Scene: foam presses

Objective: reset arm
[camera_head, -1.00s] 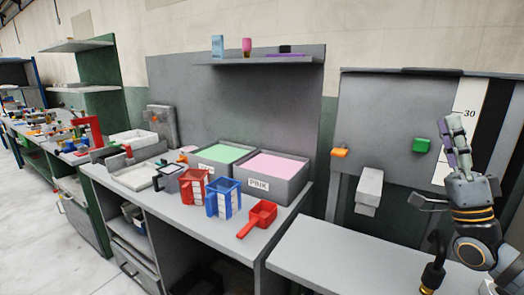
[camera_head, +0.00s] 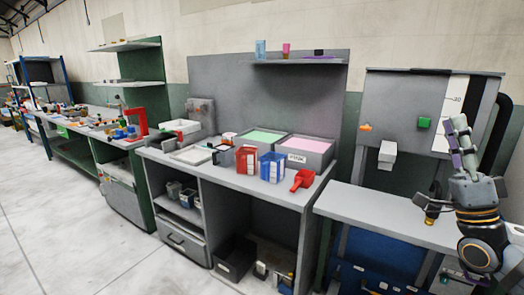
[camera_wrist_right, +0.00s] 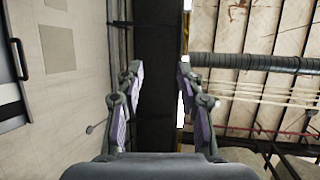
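My right gripper (camera_head: 458,130) is raised at the right of the head view, fingers pointing up, in front of the grey press panel in the picture. It also shows in the right wrist view (camera_wrist_right: 160,88), where its two purple-padded fingers stand wide apart with nothing between them. My left arm and gripper are in neither view.
A press (camera_head: 405,105) stands at right. The floor (camera_head: 75,225) at left is clear.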

